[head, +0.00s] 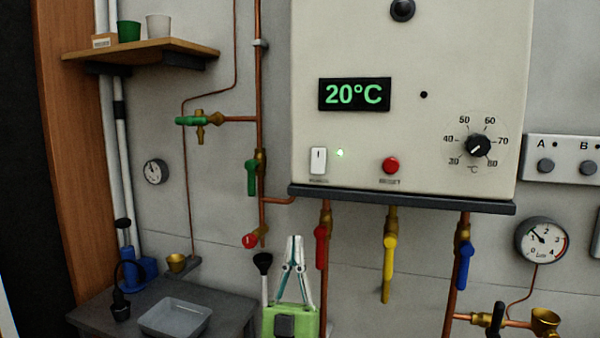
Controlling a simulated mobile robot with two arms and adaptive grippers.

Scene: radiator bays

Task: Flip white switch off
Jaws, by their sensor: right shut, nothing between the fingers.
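The white rocker switch (318,160) is on the lower left of the cream boiler panel (450,60), with a small mark near its top. A green light (340,153) glows just right of it. My right gripper (295,240) points upward below the panel, left of the red-handled valve. Its fingertips are together with nothing between them. It appears below and slightly left of the switch, apart from it. My left gripper is not in view.
A red button (391,165), a dial (478,146) and a 20°C display (354,94) share the panel. Red (320,247), yellow (388,256) and blue (465,266) valve handles hang below. A grey tray (175,318) is at lower left.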

